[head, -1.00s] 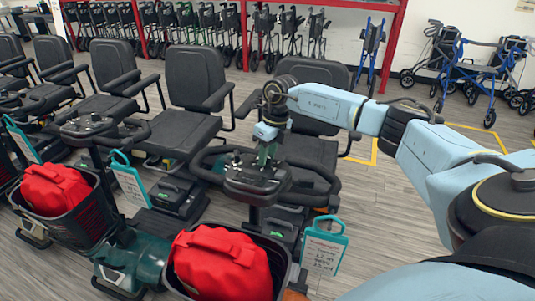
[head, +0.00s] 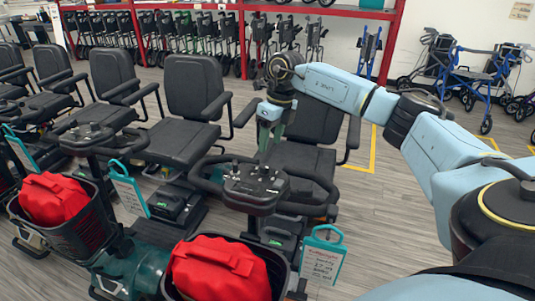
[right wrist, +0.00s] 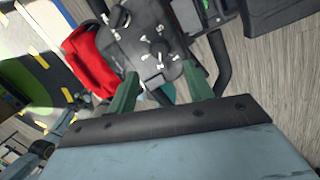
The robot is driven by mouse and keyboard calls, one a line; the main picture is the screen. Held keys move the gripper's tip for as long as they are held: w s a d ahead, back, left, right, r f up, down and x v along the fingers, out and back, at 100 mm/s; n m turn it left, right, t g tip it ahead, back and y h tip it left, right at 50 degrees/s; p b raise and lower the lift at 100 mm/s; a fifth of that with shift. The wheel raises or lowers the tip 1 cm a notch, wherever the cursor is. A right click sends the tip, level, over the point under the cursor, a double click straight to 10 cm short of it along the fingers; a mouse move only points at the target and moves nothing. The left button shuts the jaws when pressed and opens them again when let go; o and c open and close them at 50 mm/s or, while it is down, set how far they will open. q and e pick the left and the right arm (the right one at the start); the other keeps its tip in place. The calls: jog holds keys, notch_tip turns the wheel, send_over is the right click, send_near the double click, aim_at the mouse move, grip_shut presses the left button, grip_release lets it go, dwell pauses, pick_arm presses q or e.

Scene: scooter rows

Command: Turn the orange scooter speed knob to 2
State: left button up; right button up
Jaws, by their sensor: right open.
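The nearest scooter's dark control panel (head: 255,185) stands in the lower middle of the head view, between its handlebar loops. Small levers and a dial sit on it, but the speed knob's setting is too small to read. A little orange body shows low beside the basket. My right gripper (head: 266,148) is above and behind the panel, pointing down, open and empty. Its two green fingers (right wrist: 160,88) are apart, with the panel beyond them. My left gripper is not in view.
A red bag (head: 218,270) fills the front basket, and a teal tag (head: 322,255) hangs at its right. The scooter's black seat (head: 300,165) is behind the panel. Other scooters stand in a row to the left. Open floor lies to the right.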

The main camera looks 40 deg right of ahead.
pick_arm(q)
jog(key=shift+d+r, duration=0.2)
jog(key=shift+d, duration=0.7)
pick_arm(e)
jog(key=r, duration=0.4)
jog(key=shift+s+d+r, duration=0.2)
jog(key=shift+d+r, duration=0.2)
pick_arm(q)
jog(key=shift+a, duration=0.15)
